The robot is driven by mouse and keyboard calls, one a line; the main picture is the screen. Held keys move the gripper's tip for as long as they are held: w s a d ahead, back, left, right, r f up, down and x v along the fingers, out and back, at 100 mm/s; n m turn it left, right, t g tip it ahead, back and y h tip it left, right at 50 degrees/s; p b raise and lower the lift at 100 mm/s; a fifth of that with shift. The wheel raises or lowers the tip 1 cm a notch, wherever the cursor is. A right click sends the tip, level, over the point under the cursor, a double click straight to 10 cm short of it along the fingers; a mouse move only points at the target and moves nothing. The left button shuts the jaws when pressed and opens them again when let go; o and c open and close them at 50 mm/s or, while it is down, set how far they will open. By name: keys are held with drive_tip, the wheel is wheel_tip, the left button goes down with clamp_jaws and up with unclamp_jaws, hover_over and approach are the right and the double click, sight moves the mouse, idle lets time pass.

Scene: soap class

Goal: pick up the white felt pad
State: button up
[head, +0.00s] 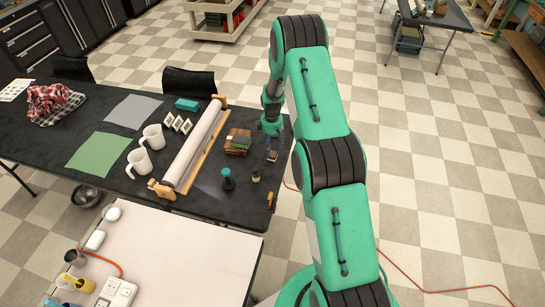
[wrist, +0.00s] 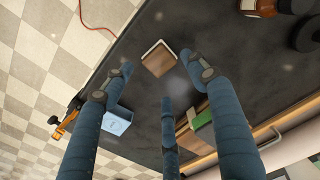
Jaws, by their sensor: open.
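No plain white pad shows clearly. A small square brown block with a white edge (wrist: 158,59) lies on the dark table in the wrist view; I cannot tell if its white part is the felt pad. It seems to be the small dark piece (head: 272,156) beside my gripper (head: 269,146) in the head view, where detail is too small to read. In the wrist view my gripper (wrist: 160,76) has its blue fingers spread apart around and above the block, with nothing between them. The block appears apart from the fingertips.
A stack of colored blocks (head: 238,142) stands left of my gripper. A dark stamp (head: 228,181) and a small brown bottle (head: 255,177) stand nearer. A light-blue box (wrist: 117,120) is near the fingers.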

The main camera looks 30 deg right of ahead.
sight(272, 153)
drive_tip(key=shift+f, duration=0.1)
drive_tip(key=shift+a+f, duration=0.15)
drive_tip(key=shift+f, duration=2.4)
drive_tip(key=c, duration=1.3)
drive_tip(key=shift+r, duration=0.15)
drive_tip(key=shift+r, duration=1)
drive_tip(key=shift+s+a+r, duration=0.1)
drive_tip(key=shift+s+r, duration=0.3)
drive_tip(key=shift+r, duration=0.3)
drive_tip(key=s+a, duration=0.1)
drive_tip(key=s, duration=0.3)
drive_tip(key=s+a+r, duration=0.1)
drive_tip(key=s+a, duration=0.1)
drive_tip(key=s, duration=0.3)
drive_tip(key=s+a, duration=0.1)
drive_tip(key=s, duration=0.4)
drive_tip(key=shift+s+a+r, duration=0.2)
drive_tip(key=shift+s+a, duration=0.05)
drive_tip(key=shift+a, duration=0.15)
